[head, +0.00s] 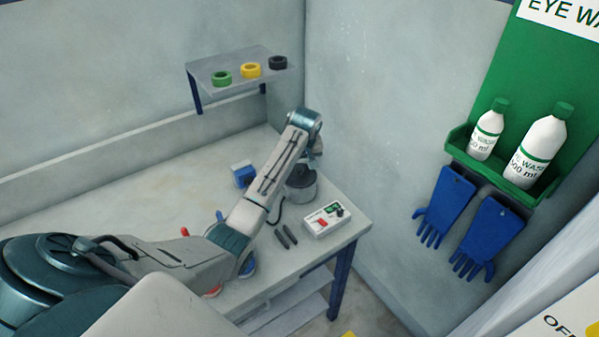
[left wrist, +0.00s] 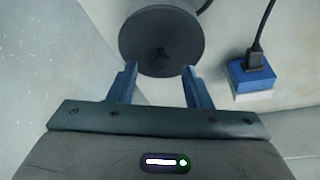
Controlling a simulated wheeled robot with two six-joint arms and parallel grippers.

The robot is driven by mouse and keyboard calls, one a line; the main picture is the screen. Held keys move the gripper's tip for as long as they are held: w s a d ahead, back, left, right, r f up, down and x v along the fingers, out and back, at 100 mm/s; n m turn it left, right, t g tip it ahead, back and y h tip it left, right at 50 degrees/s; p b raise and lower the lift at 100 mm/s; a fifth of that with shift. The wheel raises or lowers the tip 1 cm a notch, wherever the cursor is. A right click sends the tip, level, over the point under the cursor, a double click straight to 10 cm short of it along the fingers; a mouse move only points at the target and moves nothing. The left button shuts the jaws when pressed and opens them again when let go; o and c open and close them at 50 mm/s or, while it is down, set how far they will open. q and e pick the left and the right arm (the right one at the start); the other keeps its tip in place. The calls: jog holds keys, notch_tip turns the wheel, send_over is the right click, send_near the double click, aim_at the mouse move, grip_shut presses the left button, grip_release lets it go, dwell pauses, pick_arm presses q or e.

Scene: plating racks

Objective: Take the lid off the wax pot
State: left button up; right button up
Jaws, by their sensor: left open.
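The wax pot (head: 303,193) stands on the table near the wall corner, a grey round pot partly hidden behind my left arm. In the left wrist view its dark round lid (left wrist: 160,25) with a small knob (left wrist: 160,57) fills the top middle. My left gripper (left wrist: 158,70) is open. Its two blue fingers point toward the lid, one on each side of the knob as seen from the wrist, with nothing between them. I cannot tell the exact gap to the knob. My right gripper is not in view.
A white control box (head: 326,219) and dark sticks (head: 286,237) lie right of and in front of the pot. A blue block with a plug (left wrist: 252,77) is beside it. A wall shelf (head: 215,67) holds tape rolls. Walls stand close behind the pot.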

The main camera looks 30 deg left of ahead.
aim_at(300, 169)
pick_arm(q)
jog(key=p+x, duration=0.1)
jog(key=x, duration=0.2)
jog(key=shift+a+f, duration=0.15)
jog(key=shift+f, duration=0.2)
grip_shut()
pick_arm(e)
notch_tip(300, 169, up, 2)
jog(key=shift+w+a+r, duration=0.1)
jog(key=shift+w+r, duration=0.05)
pick_arm(q)
jog(key=shift+r, duration=0.15)
